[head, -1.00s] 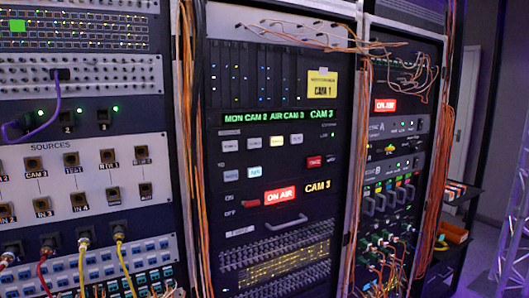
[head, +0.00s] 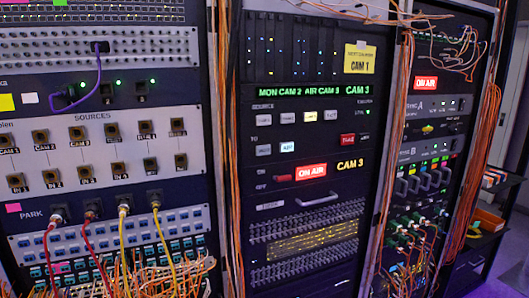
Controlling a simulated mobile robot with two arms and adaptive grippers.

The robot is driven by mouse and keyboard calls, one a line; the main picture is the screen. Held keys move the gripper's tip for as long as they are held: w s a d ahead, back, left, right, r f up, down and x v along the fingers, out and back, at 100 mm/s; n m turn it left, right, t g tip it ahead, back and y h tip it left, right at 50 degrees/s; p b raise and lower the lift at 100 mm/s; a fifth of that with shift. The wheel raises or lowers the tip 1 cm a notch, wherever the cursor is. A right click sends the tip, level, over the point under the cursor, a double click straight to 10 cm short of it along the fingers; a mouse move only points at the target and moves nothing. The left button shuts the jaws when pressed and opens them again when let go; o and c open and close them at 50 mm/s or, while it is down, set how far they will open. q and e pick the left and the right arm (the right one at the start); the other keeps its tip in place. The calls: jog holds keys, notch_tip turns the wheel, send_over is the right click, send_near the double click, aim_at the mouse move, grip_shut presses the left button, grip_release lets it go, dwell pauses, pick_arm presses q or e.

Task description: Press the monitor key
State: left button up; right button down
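The switcher panel (head: 325,165) is in the middle rack in the head view. Its green display (head: 298,91) reads MON CAM 2, AIR CAM 3, with CAM 3 at the right. Below is a SOURCE row of small keys, one lit warm yellow (head: 310,116). In the TO row are a pale unlit key (head: 264,149) and a bluish-white lit key (head: 287,146); their lettering is too small to read, so I cannot tell which is the monitor key. A red key (head: 347,140) sits to their right. Neither gripper is in view.
A red ON AIR sign (head: 311,171) glows below the keys. A yellow CAM 1 note (head: 360,57) is above. The left rack holds a SOURCES jack panel (head: 100,150) with cables hanging below. Orange cable bundles (head: 228,160) run down between racks. A shelf with orange bins (head: 488,220) stands right.

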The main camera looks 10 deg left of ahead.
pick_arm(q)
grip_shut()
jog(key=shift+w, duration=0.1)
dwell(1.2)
